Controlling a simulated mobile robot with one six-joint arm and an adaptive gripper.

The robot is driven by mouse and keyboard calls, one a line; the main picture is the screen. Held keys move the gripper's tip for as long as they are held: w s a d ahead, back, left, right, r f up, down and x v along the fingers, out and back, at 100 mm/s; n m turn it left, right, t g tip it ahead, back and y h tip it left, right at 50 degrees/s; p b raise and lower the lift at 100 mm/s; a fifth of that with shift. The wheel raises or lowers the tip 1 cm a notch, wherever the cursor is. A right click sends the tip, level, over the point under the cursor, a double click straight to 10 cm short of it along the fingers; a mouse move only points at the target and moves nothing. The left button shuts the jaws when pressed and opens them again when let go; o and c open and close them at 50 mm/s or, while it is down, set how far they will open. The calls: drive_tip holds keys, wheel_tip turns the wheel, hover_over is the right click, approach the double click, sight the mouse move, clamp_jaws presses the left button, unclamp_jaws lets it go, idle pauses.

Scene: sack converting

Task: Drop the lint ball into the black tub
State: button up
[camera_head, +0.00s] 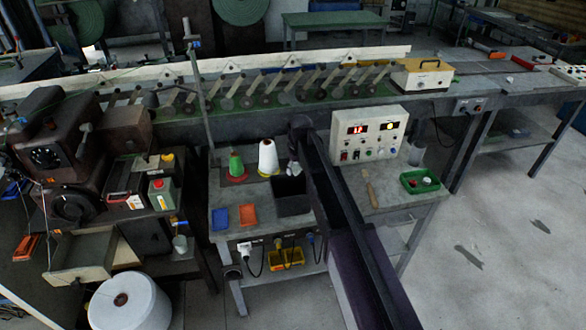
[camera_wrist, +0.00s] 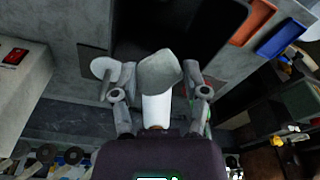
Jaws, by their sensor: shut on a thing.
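The black tub (camera_head: 292,196) stands on the bench top in the head view, right of the white cone. My gripper (camera_head: 297,152) is above the tub's back part, mostly hidden by my dark arm. In the wrist view my gripper (camera_wrist: 158,85) is shut on the grey lint ball (camera_wrist: 159,68), held between the two fingers. The dark opening of the black tub (camera_wrist: 165,22) shows beyond the ball. The ball overlaps the tub's near edge in that view, and I cannot tell its height above the rim.
A white cone (camera_head: 268,158) and a green cone (camera_head: 236,164) stand left of the tub. Blue (camera_head: 220,217) and orange (camera_head: 249,214) trays lie in front of them. The control box (camera_head: 367,133) stands to the right, with a green tray (camera_head: 420,181) at the bench's right end.

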drive_tip(key=shift+d+f+b, duration=0.1)
drive_tip(key=shift+f+b, duration=2.55)
drive_tip(key=shift+f, duration=0.2)
drive_tip(key=o, duration=0.7)
drive_tip(key=shift+o, duration=0.2)
drive_tip(key=shift+w, duration=0.15)
drive_tip(key=s+d+m+g, duration=0.1)
drive_tip(key=s+d+m, duration=0.6)
drive_tip(key=s+d, duration=1.4)
drive_tip(key=s, duration=0.4)
drive_tip(key=shift+s+d+m+h, duration=0.3)
drive_tip(key=shift+m+h, duration=0.1)
